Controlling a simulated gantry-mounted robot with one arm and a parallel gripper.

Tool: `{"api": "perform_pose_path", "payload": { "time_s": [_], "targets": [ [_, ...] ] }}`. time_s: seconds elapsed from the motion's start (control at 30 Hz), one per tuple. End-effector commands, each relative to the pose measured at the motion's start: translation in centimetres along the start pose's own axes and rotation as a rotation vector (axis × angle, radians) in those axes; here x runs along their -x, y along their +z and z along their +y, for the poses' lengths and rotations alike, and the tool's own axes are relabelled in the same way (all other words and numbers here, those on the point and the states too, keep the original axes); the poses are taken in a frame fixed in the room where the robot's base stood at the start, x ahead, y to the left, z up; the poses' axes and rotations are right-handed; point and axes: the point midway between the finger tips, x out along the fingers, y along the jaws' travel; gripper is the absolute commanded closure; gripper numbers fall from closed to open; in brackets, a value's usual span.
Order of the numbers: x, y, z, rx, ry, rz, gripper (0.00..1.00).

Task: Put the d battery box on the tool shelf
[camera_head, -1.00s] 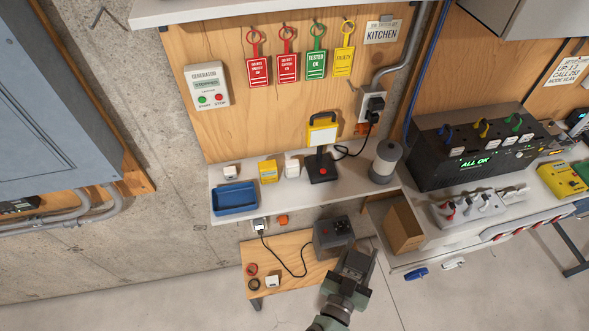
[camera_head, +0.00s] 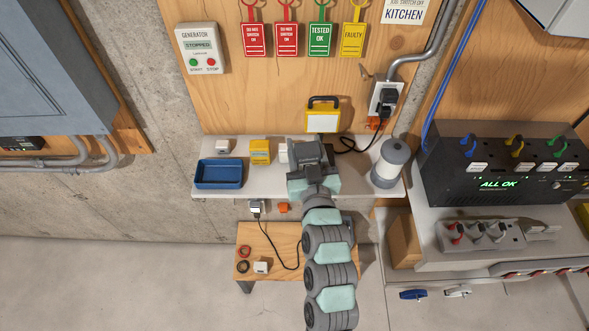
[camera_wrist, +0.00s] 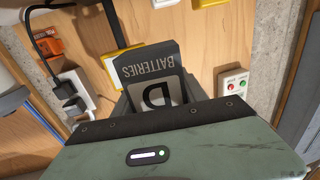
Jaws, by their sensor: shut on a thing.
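The d battery box (camera_wrist: 148,78) is dark grey, with "BATTERIES" and a large "D" upside down in the wrist view. My gripper (camera_wrist: 150,104) is shut on it; the fingertips are mostly hidden. In the head view my gripper (camera_head: 310,160) is over the right half of the tool shelf (camera_head: 262,184), the light grey ledge under the wooden panel. The box is hardly distinguishable there, and I cannot tell whether it touches the shelf.
On the shelf are a blue tray (camera_head: 219,174), a yellow box (camera_head: 260,151), a work lamp (camera_head: 322,115) and a grey-white lantern (camera_head: 390,163). A plugged cable (camera_head: 354,141) runs behind my gripper. The shelf front between tray and gripper is bare.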

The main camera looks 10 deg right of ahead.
Motion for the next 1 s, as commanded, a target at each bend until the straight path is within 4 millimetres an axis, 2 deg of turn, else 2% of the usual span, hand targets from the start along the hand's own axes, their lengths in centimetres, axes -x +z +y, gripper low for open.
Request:
{"api": "perform_pose_path", "payload": {
  "time_s": [0.03,0.13,0.3,0.4,0.53,0.67,1.0],
  "targets": [
    [-0.8,-1.1,2.0,0.009,0.013,0.013,1.00],
    [-1.7,-3.6,5.3,0.008,0.037,0.010,1.00],
    [-1.8,-7.2,10.5,0.005,0.094,0.007,1.00],
    [-1.4,-8.6,12.5,0.001,0.124,0.003,1.00],
    [-1.1,-9.4,13.9,-0.002,0.147,0.001,1.00],
    [-1.0,-7.6,14.2,-0.005,0.152,-0.009,1.00],
    [-1.0,1.5,13.9,-0.006,0.149,-0.009,1.00]
  ]
}}
